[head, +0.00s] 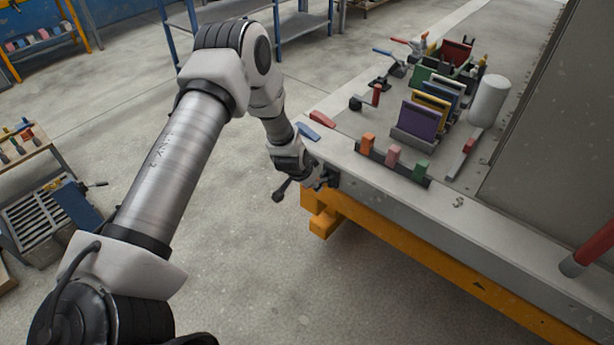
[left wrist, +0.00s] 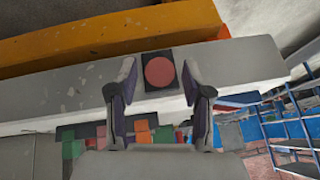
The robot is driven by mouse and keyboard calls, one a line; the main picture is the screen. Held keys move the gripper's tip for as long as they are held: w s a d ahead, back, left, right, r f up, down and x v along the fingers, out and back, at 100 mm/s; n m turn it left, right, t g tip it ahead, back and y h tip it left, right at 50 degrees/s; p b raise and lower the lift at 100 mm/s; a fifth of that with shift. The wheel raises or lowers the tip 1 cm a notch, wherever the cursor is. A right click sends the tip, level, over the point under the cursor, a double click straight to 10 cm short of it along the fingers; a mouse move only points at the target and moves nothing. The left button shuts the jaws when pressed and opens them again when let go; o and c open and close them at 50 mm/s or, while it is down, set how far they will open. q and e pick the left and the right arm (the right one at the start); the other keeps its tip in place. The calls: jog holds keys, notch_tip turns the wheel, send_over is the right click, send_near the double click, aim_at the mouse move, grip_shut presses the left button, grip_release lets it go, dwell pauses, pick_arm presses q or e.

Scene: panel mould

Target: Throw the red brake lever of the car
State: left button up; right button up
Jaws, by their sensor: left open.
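The car is a grey bed (head: 470,232) on an orange frame (head: 440,262). A red flat handle (head: 321,118) lies at its near left edge, beside a blue one (head: 307,132). A red bar with a grey end (head: 595,245) is cut off at the right edge. I cannot tell which is the brake lever. My left gripper (head: 303,186) is open at the car's left end. In the left wrist view, a red disc on a dark square plate (left wrist: 159,72) on the car's side shows between the open fingers (left wrist: 158,80); touching cannot be confirmed. My right gripper is not in view.
Orange, pink and green blocks (head: 394,158) stand in a rack on the bed. Coloured panels (head: 420,118) and a white cylinder (head: 489,101) stand behind. A tall grey wall (head: 560,130) rises at right. The floor (head: 290,290) in front is clear.

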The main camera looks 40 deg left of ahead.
pick_arm(q)
jog(key=v, duration=1)
jog(key=shift+r, duration=0.3)
jog(key=shift+s, duration=0.1)
jog(key=s+d+f+m+g, duration=0.1)
jog(key=s+d+f+g, duration=0.15)
jog(key=s+f, duration=0.45)
jog(key=s+d+f+m+g, duration=0.2)
jog(key=s+d+f, duration=0.2)
jog(key=s+f, duration=0.25)
jog(key=s+d+f+n, duration=0.1)
jog(key=s+d+n, duration=0.2)
jog(key=s, duration=0.5)
jog(key=s+d+f+n+g+h, duration=0.1)
jog(key=s+d+n, duration=0.2)
jog(key=s, duration=0.6)
jog(key=shift+d, duration=0.45)
jog(key=shift+s+g, duration=0.2)
jog(key=shift+g, duration=0.05)
